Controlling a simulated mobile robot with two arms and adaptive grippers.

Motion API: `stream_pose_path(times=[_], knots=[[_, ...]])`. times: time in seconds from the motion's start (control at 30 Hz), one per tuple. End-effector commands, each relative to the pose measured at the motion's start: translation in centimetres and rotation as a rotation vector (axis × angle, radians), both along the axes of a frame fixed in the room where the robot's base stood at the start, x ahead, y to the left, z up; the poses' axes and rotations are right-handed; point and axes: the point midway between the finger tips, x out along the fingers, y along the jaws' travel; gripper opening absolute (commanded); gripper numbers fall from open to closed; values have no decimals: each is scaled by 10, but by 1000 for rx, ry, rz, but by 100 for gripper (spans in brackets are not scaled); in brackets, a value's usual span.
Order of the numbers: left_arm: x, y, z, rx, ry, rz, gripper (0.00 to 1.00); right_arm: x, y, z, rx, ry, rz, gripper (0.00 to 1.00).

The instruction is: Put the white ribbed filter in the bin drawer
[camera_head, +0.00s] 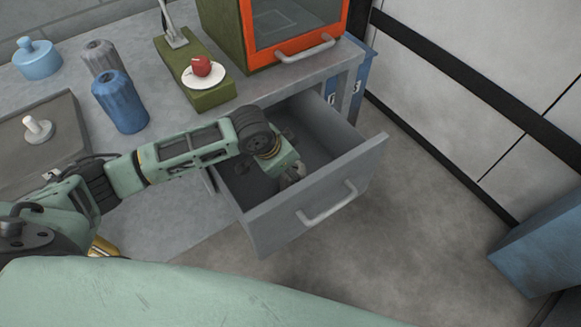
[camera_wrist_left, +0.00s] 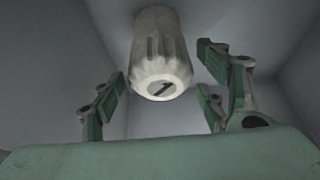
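The white ribbed filter (camera_wrist_left: 162,55) is in the left wrist view, lying or standing in the grey drawer, with a dark mark on its near end. My left gripper (camera_wrist_left: 163,82) has its two fingers spread on either side of it, with gaps showing between fingers and filter. In the head view my left arm reaches over the worktop and the left gripper (camera_head: 287,170) is down inside the open bin drawer (camera_head: 318,205). The filter is mostly or wholly hidden there by the gripper. My right gripper is not in view.
On the worktop stand a blue ribbed filter (camera_head: 120,102), a grey ribbed filter (camera_head: 98,56), a blue lidded pot (camera_head: 37,60) and a green stand (camera_head: 208,97) with a red item on a white plate. An orange-framed cabinet (camera_head: 290,50) stands behind the drawer.

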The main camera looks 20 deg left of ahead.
Motion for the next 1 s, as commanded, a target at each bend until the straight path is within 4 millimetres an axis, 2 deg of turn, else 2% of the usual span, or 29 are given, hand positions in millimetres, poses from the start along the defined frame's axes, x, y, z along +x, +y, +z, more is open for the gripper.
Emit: stream_pose_path(times=[0.33, 0.47, 0.57, 0.8, 1.0], knots=[[0, 0, 1, 0, 0, 0, 74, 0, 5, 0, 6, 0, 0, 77], [-1, 2, 9, 1, -1, 0, 74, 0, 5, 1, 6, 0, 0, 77], [-6, 6, 25, 0, -2, -1, 74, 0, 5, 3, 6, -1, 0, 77], [-22, 18, 74, 1, -3, -1, 74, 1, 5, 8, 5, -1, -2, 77], [-32, 26, 103, 0, -1, 1, 74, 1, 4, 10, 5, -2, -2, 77]])
